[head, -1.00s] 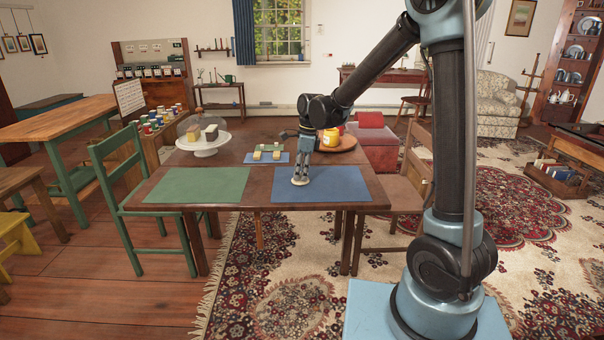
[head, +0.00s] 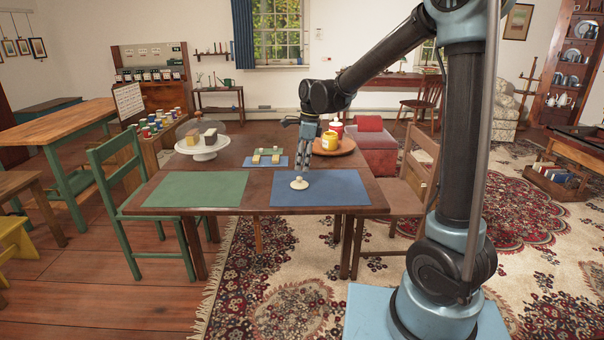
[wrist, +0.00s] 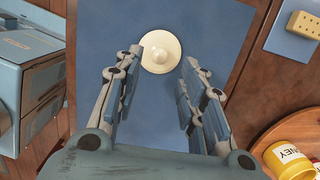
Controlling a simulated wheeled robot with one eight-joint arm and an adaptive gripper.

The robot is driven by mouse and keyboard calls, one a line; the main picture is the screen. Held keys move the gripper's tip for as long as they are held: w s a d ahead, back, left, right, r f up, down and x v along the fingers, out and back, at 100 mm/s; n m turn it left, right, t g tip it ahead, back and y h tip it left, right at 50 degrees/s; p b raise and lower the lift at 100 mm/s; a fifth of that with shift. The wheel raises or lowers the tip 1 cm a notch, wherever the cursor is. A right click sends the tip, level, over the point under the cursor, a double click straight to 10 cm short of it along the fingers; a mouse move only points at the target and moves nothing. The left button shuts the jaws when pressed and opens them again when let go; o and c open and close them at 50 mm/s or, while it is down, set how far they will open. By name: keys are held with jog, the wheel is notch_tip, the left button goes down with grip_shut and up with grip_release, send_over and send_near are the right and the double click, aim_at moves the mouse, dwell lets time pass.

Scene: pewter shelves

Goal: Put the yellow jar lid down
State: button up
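The jar lid (head: 299,184) is a pale cream-yellow disc with a raised middle knob. It lies flat on the blue mat (head: 345,190), and it also shows whole in the wrist view (wrist: 161,51). My gripper (head: 304,170) is just above and slightly behind the lid in the head view. In the wrist view my gripper (wrist: 162,62) has its fingers spread wide, with nothing between them, apart from the lid. The yellow jar (head: 330,141) stands on a round wooden tray (head: 346,148); its label partly shows in the wrist view (wrist: 290,160).
A green mat (head: 195,188) lies empty at the table's left. A small blue mat (head: 253,163) with blocks and a white cake stand (head: 203,151) are behind. A red item (head: 337,128) is behind the jar. Chairs flank the table.

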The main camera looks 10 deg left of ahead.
notch_tip(320, 180, up, 6)
jog(key=d, duration=0.1)
jog(key=s+d+n+t, duration=0.1)
jog(key=s+d+n, duration=0.25)
jog(key=d, duration=0.85)
jog(key=s+d+n, duration=0.3)
jog(key=s+d, duration=0.1)
jog(key=d, duration=0.7)
jog(key=s+d+f+n+t+h, duration=0.1)
jog(key=s+d+f+n, duration=0.8)
jog(key=s+d, duration=0.7)
notch_tip(320, 180, down, 3)
jog(key=shift+f+t+h, duration=0.1)
jog(key=shift+t+h, duration=0.2)
jog(key=shift+h, duration=0.1)
jog(key=shift+s, duration=0.1)
jog(key=shift+w+f, duration=0.15)
jog(key=shift+w, duration=0.25)
